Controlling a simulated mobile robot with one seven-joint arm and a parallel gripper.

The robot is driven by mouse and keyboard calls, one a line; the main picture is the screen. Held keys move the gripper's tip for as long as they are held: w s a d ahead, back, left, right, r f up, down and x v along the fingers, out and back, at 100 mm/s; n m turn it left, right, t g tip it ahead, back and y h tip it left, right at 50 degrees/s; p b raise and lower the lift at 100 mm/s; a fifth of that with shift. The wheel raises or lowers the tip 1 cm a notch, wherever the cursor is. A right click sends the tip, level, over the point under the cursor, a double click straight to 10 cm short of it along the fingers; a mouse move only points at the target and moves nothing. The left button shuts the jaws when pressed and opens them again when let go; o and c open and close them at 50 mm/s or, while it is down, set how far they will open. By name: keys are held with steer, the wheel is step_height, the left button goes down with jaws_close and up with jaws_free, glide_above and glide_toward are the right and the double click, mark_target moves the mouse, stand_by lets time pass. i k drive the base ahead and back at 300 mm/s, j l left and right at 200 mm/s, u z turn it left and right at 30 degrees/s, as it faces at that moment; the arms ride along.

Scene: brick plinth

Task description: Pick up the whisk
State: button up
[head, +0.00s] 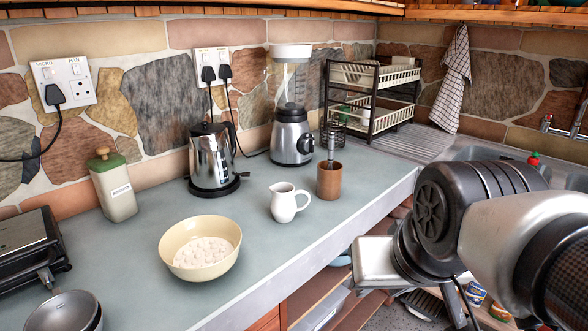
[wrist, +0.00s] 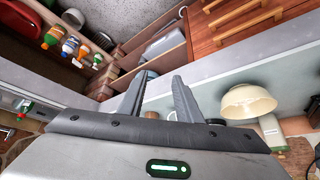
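The whisk (head: 333,138) stands upright in a brown cup (head: 329,182) on the counter, its dark wire head up and its lower end hidden inside the cup. The cup is to the right of a white jug and in front of the blender. In the wrist view my gripper (wrist: 158,88) is open, with its two fingers apart and nothing between them. The brown cup (wrist: 152,115) shows small beyond the fingers in that view. I cannot make out the whisk there. In the head view my arm is at the right, off the counter's front edge, and the fingers cannot be made out.
The white jug (head: 287,203), kettle (head: 213,160), blender (head: 292,130) and cream bowl (head: 201,248) stand near the cup. A dish rack (head: 372,95) is behind it. The counter front right of the cup is clear. Open shelves lie below the counter.

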mark_target(330, 159)
steer(key=i+l+u, duration=0.15)
steer(key=u, duration=0.3)
steer(key=i+l+u, duration=0.1)
steer(key=u, duration=0.4)
steer(key=i+l+u, duration=0.2)
steer(key=l, duration=0.35)
steer(key=l+u, duration=0.25)
steer(key=l, duration=0.3)
